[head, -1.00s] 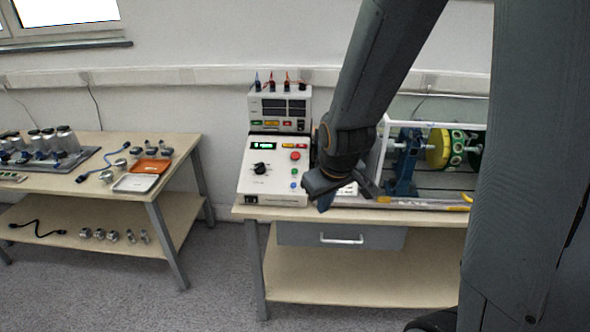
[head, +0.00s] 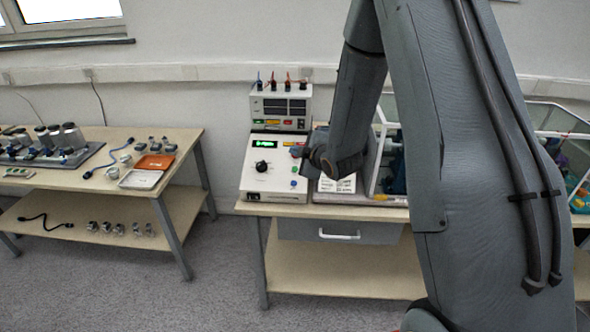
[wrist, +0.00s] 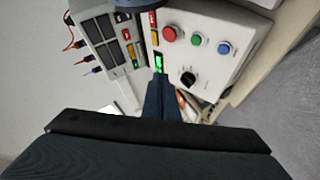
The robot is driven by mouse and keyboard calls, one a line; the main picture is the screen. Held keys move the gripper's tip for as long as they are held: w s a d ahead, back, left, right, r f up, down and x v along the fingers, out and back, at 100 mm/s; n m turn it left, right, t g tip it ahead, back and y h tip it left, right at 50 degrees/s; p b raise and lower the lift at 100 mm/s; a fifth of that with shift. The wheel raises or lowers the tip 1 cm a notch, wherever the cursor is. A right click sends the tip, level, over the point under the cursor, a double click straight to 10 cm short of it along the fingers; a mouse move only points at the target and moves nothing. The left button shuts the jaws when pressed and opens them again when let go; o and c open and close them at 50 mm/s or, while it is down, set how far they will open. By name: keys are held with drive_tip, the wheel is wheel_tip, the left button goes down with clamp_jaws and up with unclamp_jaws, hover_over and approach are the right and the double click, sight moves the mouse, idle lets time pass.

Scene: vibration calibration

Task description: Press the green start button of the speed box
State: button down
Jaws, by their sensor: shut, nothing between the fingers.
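The speed box (head: 272,185) is a white box with a sloped panel on the right-hand table. It has a green-lit display, a black knob, and red, green and blue buttons. In the wrist view, the green start button (wrist: 196,39) lies between the red button (wrist: 169,34) and the blue button (wrist: 224,48). In the head view, the green button (head: 295,170) shows small, just below my gripper (head: 298,152), which covers the red button. My gripper (wrist: 158,80) is shut and empty, its tips near the display (wrist: 158,64) in the wrist view. Contact with the panel cannot be told.
A meter unit (head: 281,105) with plugged cables stands behind the speed box. A framed rig, partly hidden by my arm, stands to the right. The left table (head: 185,140) holds trays, weights and cables. Grey floor (head: 225,255) is clear between the tables.

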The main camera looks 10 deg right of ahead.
sight(295, 169)
drive_tip(key=shift+w+d+f+b, duration=0.2)
drive_tip(key=shift+w+f+b, duration=0.55)
drive_tip(key=shift+f, duration=0.6)
drive_tip(key=shift+w+d+f+b, duration=0.2)
drive_tip(key=shift+w+f+b, duration=0.25)
drive_tip(key=shift+f+b, duration=0.75)
drive_tip(key=shift+w+d+f+b, duration=0.2)
drive_tip(key=shift+w+f+b, duration=0.5)
drive_tip(key=shift+f, duration=0.75)
drive_tip(key=shift+f, duration=0.1)
drive_tip(key=shift+f+b, duration=0.25)
drive_tip(key=shift+b, duration=0.25)
drive_tip(key=shift+w+d+f+b, duration=0.1)
drive_tip(key=shift+w+f+b, duration=0.1)
drive_tip(key=shift+f+b, duration=0.2)
drive_tip(key=shift+r, duration=0.1)
drive_tip(key=shift+s+r+p, duration=0.35)
drive_tip(key=shift+r+p, duration=0.2)
drive_tip(key=shift+r, duration=0.1)
drive_tip(key=shift+r, duration=0.15)
